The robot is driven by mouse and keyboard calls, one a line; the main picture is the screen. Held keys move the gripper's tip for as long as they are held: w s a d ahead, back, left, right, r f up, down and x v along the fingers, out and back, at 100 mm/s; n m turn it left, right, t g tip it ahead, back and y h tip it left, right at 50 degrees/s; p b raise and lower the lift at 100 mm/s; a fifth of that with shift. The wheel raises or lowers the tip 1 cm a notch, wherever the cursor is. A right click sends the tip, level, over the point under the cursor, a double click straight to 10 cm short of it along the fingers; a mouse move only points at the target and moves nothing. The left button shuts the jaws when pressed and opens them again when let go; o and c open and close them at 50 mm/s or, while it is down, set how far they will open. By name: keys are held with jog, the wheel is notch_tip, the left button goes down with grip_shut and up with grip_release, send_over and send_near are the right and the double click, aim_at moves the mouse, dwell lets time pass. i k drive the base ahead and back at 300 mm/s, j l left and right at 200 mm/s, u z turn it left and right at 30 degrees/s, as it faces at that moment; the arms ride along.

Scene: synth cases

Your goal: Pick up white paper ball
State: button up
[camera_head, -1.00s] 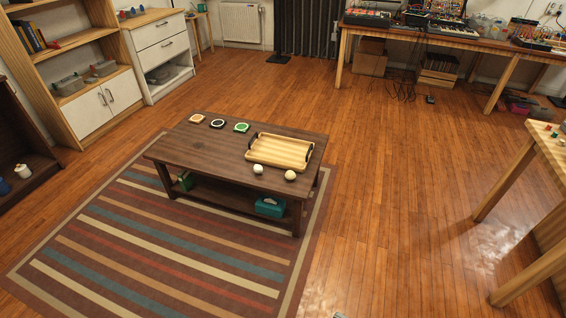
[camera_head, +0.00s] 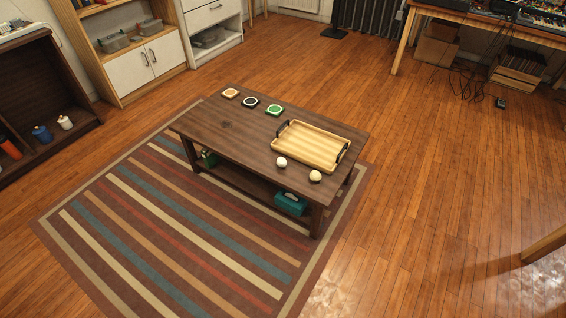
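Two small pale balls lie on the dark wooden coffee table (camera_head: 222,135), near its front right edge. The left one, a white ball (camera_head: 281,162), looks whiter and is probably the paper ball. The right one, a cream ball (camera_head: 315,176), looks slightly yellower. Both are just in front of a light wooden tray (camera_head: 312,146) with dark handles and are apart from each other. My gripper is not in view.
Orange, black and green-marked coasters (camera_head: 250,102) line the table's back left. A teal box (camera_head: 290,203) sits on the lower shelf. A striped rug (camera_head: 165,225) lies under the table. Wooden floor (camera_head: 440,180) to the right is clear. Shelves stand at the left.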

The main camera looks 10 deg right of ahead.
aim_at(281, 162)
jog(key=i+l, duration=0.1)
jog(key=i, duration=0.2)
jog(key=i+j+z, duration=0.25)
jog(key=i+j, duration=0.75)
jog(key=i, duration=0.15)
jog(key=i+j, duration=0.1)
jog(key=j, duration=0.55)
jog(key=i+j+z, duration=0.1)
jog(key=j, duration=0.55)
